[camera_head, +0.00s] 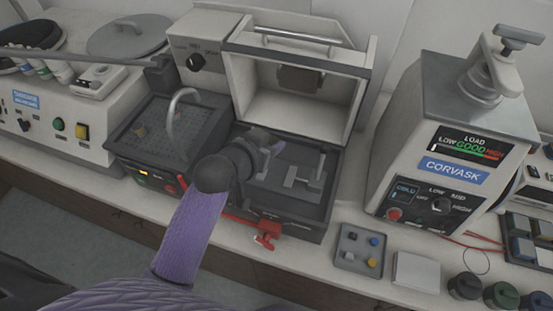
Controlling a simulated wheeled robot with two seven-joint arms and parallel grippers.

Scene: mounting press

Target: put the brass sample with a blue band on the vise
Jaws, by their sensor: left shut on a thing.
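My left gripper (272,146) is inside the open chamber of the cutting machine, behind and left of the grey vise (302,180). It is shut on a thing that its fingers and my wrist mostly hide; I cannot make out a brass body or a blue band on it. The vise stands on the chamber floor, with its jaws apart and nothing seen between them. My right gripper is not in view.
The raised lid (298,50) stands behind the chamber. A curved grey pipe (172,112) rises to the left. A small tray (347,263) with several small coloured pieces lies at the front right, beside a white block (416,272). The Corvask press (452,140) stands at the right.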

